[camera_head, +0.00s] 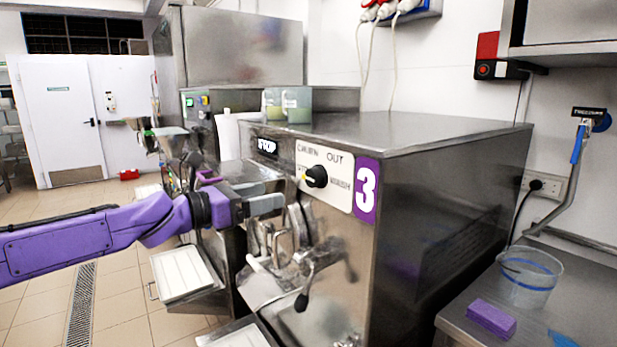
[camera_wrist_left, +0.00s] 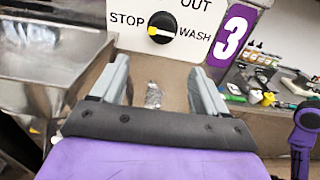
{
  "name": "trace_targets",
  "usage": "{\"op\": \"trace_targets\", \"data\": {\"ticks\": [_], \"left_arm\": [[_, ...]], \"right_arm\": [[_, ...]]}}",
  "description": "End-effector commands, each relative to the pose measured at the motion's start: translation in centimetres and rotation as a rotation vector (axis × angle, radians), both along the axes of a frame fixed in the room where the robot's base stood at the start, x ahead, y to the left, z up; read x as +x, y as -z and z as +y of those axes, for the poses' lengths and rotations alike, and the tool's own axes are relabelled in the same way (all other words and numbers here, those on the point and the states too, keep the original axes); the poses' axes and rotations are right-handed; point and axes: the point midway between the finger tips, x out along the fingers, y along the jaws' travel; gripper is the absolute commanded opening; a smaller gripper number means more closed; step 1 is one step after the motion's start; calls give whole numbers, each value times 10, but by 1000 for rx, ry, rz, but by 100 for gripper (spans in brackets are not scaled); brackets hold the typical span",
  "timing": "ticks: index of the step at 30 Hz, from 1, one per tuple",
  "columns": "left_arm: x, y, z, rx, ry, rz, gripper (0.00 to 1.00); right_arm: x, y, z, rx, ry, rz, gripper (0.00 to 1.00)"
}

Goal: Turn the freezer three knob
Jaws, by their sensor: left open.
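The freezer three knob (camera_head: 316,176) is round and black with a yellow pointer. It sits on a white label plate (camera_head: 340,163) beside a purple "3" sign (camera_head: 366,189). In the left wrist view the knob (camera_wrist_left: 161,27) is at the top, between STOP and WASH, with its yellow mark toward the STOP side. My left gripper (camera_head: 281,202) is in front of the panel, left of and slightly below the knob. In the wrist view its two grey fingers (camera_wrist_left: 161,75) are apart with nothing between them, and the knob is beyond them. My right gripper is not seen.
A dispensing spout with a black-tipped lever (camera_head: 302,300) lies just below the gripper. A white tray (camera_head: 185,270) is left of it. A clear bucket (camera_head: 530,280) and purple sponge (camera_head: 491,318) are on the right counter. Open floor is at left.

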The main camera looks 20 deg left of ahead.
Motion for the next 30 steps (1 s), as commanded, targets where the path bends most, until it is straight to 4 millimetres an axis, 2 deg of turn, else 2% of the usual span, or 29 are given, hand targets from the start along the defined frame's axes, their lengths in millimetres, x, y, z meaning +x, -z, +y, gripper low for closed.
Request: {"op": "trace_targets", "data": {"ticks": [1,9,15,20,26,27,29,30], "left_arm": [[3,-19,-3,-2,3,-32,74],[57,-10,-38,2,6,-15,74],[85,-11,-58,2,2,-17,74],[93,-11,-65,2,2,-18,74],[93,-10,-65,2,1,-18,74],[93,-10,-64,2,1,-18,68],[93,-10,-64,2,0,-18,48],[93,-10,-64,2,0,-18,35]], "right_arm": [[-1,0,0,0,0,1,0],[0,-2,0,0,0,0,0],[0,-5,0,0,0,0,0],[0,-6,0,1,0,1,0],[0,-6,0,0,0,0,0],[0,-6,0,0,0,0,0],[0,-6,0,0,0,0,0],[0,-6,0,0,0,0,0]]}}
